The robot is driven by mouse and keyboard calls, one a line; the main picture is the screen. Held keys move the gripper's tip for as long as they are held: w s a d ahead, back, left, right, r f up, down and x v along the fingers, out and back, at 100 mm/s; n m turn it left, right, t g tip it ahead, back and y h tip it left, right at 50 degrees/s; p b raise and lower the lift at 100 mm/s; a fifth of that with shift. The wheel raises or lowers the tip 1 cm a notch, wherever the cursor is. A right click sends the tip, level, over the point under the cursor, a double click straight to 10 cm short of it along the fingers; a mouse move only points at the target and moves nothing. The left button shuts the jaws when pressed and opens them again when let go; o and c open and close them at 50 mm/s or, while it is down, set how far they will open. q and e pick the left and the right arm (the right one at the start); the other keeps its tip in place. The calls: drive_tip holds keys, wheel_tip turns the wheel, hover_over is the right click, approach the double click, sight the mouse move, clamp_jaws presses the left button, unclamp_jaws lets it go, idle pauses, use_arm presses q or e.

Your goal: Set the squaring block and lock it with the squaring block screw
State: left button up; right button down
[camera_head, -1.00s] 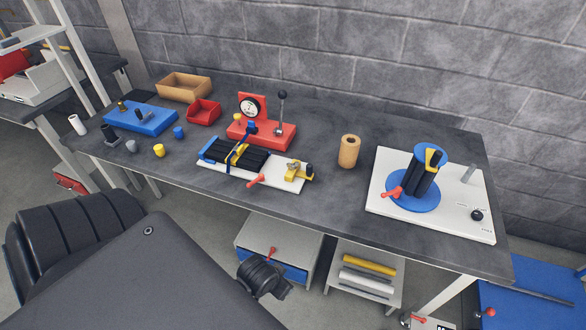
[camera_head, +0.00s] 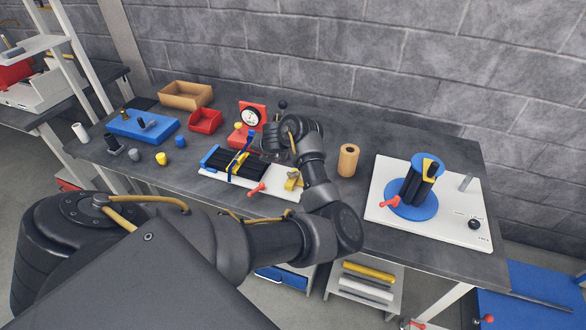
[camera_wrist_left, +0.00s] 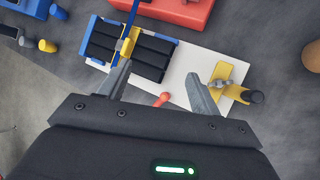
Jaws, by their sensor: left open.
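A white plate (camera_head: 262,188) carries a row of black strips (camera_head: 222,163), with a blue strap and a yellow piece (camera_wrist_left: 130,42) across them. A yellow block (camera_wrist_left: 224,76) sits at the plate's right end, with a grey screw part and a dark knob (camera_wrist_left: 256,97) beside it; I take these for the squaring block and its screw. In the head view my arm partly hides the block (camera_head: 291,182). My left gripper (camera_wrist_left: 158,72) is open and empty over the plate, its right finger close to the yellow block. My right gripper is not in view.
A red gauge stand (camera_head: 246,130) is behind the plate. A red handle (camera_head: 257,189) is at its front edge. A brown roll (camera_head: 348,160) and a white board with a blue reel (camera_head: 411,209) stand to the right. A blue base (camera_head: 142,127) and bins are left.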

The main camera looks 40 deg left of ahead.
sight(293, 172)
use_arm(q)
drive_tip(key=w+d+r+n+g+h, duration=0.1)
drive_tip(key=d+n+h, duration=0.15)
drive_tip(key=d, duration=0.25)
drive_tip(key=w+d+r+n+h, duration=0.1)
drive_tip(key=w+d+n, duration=0.15)
drive_tip(key=d, duration=0.25)
drive_tip(key=b+x, duration=0.1)
drive_tip(key=x, duration=0.2)
drive_tip(key=b+x, duration=0.1)
drive_tip(key=x, duration=0.3)
drive_tip(key=s+b+x, duration=0.1)
drive_tip(key=x, duration=0.3)
drive_tip(key=shift+s+f, duration=0.1)
drive_tip(key=shift+f, duration=0.15)
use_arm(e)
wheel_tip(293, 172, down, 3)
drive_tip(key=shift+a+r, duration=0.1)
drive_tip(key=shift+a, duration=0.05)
use_arm(q)
drive_tip(key=c, duration=1)
drive_tip(key=shift+h, duration=0.25)
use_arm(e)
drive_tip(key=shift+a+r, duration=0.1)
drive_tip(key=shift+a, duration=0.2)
